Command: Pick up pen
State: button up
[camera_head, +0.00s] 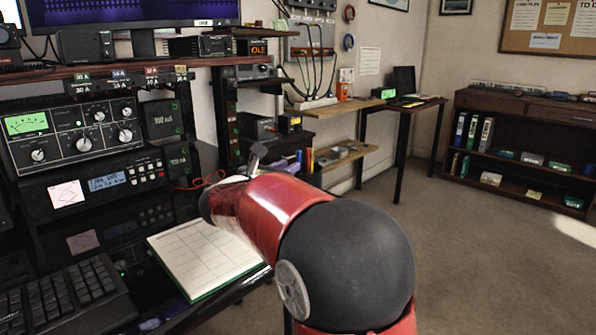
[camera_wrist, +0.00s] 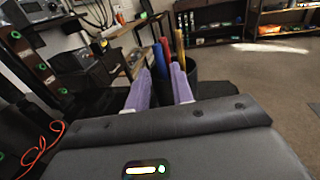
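My gripper (camera_wrist: 160,70) has two pale purple fingers, spread apart with a gap between them in the wrist view. A blue pen (camera_wrist: 158,58), a red pen (camera_wrist: 166,48) and a yellow pen (camera_wrist: 179,45) stand upright in a dark cup (camera_wrist: 193,88), beyond the fingers. The blue and red pens show in line with the gap; the yellow one shows above the right finger. Nothing is visibly held. Contact between fingers and pens cannot be told. In the head view my arm hides most of the gripper, and colored pens (camera_head: 309,160) show just past it.
A desk at left holds radio equipment (camera_head: 75,130), a keyboard (camera_head: 65,300) and an open notebook (camera_head: 205,255). A red cable (camera_wrist: 38,145) lies at left in the wrist view. Wooden shelves (camera_head: 345,155) stand beyond. The carpeted floor at right is clear.

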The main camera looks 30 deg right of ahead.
aim_at(298, 158)
jog(key=w+d, duration=0.1)
jog(key=w+d+r+p, duration=0.1)
jog(key=d, duration=0.1)
jog(key=shift+d, duration=0.1)
jog(key=shift+w+d, duration=0.25)
jog(key=shift+d, duration=0.1)
jog(key=shift+c, duration=0.4)
grip_shut()
